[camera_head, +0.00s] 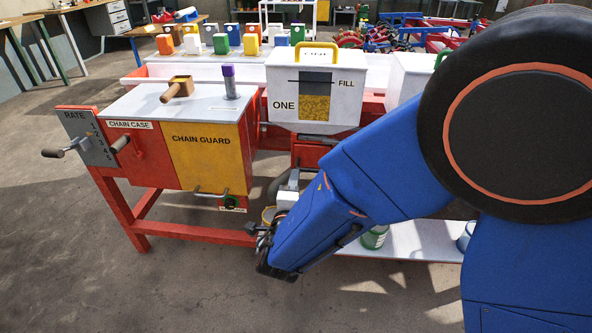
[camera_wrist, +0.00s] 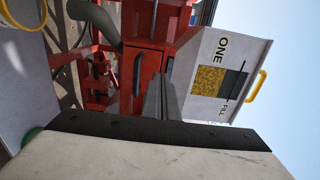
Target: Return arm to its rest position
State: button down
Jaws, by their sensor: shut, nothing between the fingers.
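My gripper (camera_wrist: 162,82) shows in the wrist view as two grey fingers pressed together with nothing between them. It points toward the red machine frame (camera_wrist: 150,75) beneath the white hopper (camera_wrist: 212,60) marked ONE and FILL. The fingertips look clear of the frame, but the exact gap cannot be told. In the head view my blue arm reaches from the right side down to the front of the machine, bent low. The hopper (camera_head: 278,75) stands behind and above the arm's end.
A white lower shelf (camera_head: 420,240) holds a green-labelled can (camera_head: 374,238) close behind my arm. Floor in front is open.

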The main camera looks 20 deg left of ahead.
jog(key=w+d+r+m+g+h, duration=0.1)
jog(key=w+d+r+m+h, duration=0.2)
jog(key=d, duration=0.4)
jog(key=w+d+m+h, duration=0.1)
jog(key=d+m+h, duration=0.2)
jog(key=d+m, duration=0.3)
jog(key=w+d+r+m+g+h, duration=0.1)
jog(key=w+d+r+m+h, duration=0.15)
jog(key=d, duration=0.55)
jog(key=s+d+m+g+h, duration=0.25)
jog(key=d+m, duration=0.35)
jog(key=d, duration=0.3)
jog(key=s+d+m+g+h, duration=0.1)
jog(key=d+m+g, duration=0.2)
jog(key=d+m, duration=0.5)
jog(key=s+d+m+g+y, duration=0.1)
jog(key=s+d+m+g, duration=0.5)
jog(key=s+d+m, duration=0.8)
jog(key=s+a+m+y, duration=0.1)
jog(key=s+m+y, duration=0.6)
jog(key=m, duration=1)
jog(key=s, duration=0.2)
jog(key=shift+s+a+r+t, duration=0.15)
jog(key=shift+s+r+t, duration=0.15)
jog(key=shift+r+t, duration=0.1)
jog(key=c, duration=2.4)
grip_release()
jog(key=shift+c, duration=0.2)
